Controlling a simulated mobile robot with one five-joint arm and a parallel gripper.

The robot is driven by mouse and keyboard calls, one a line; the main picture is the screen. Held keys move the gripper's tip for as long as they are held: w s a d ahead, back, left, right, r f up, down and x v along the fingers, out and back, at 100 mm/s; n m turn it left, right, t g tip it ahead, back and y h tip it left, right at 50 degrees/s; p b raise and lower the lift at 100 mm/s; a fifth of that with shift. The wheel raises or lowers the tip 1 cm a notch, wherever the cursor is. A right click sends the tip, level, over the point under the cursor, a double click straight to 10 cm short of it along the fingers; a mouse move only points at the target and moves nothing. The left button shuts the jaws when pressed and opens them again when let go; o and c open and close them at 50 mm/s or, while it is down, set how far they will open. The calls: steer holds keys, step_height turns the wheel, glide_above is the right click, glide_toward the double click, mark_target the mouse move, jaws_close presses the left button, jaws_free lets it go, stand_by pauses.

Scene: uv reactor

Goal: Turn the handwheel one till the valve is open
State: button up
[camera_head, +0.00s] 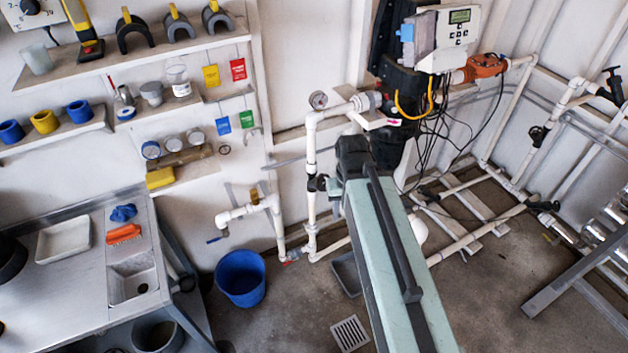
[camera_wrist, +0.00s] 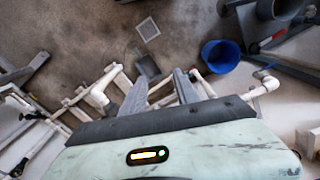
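No handwheel can be picked out for certain as handwheel one. In the head view, a dark valve fitting (camera_head: 318,183) sits on the white upright pipe left of my arm, partly hidden. Other dark valve fittings are on the right-hand pipes, one at mid height (camera_head: 538,136) and one at the upper right (camera_head: 612,88). My arm covers part of the central pipework.
A blue bucket (camera_head: 240,278) stands on the floor by the left pipe. A steel sink bench (camera_head: 90,275) fills the lower left. A control box (camera_head: 448,38) with hanging cables is above the pipes. A metal frame (camera_head: 570,285) stands at right, with some clear floor before it.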

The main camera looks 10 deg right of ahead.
mark_target(323, 182)
steer(key=shift+o, duration=0.6)
steer(key=shift+a, duration=0.15)
steer(key=o, duration=1)
steer(key=shift+m+t+y, duration=0.3)
steer(key=shift+y, duration=0.1)
steer(key=a+f+b, duration=0.1)
steer(key=w+a+f+b, duration=0.1)
steer(key=f+b, duration=0.1)
steer(key=shift+w+a+f, duration=0.15)
steer(key=shift+w+a, duration=0.05)
steer(key=shift+a, duration=0.2)
steer(key=w+a+f+m+t+y+b, duration=0.4)
steer(key=w+f+m+b, duration=0.25)
steer(key=b, duration=0.45)
steer(key=w+a+f+m+t+y+b, duration=0.4)
steer(key=w+m+b, duration=0.3)
steer(key=b, duration=0.5)
steer(key=w+d+f+m+t+h+b, duration=0.1)
steer(key=w+d+m+t+h+b, duration=0.1)
steer(key=w+d+m+t+b, duration=0.45)
steer(key=w+d+f+m+t+h+b, duration=0.15)
steer(key=d+m+b, duration=0.25)
steer(key=m+b, duration=0.6)
steer(key=shift+m+y, duration=0.25)
steer(key=shift+m, duration=0.55)
steer(key=p+x, duration=0.2)
steer(key=x, duration=0.5)
steer(key=shift+w, duration=0.35)
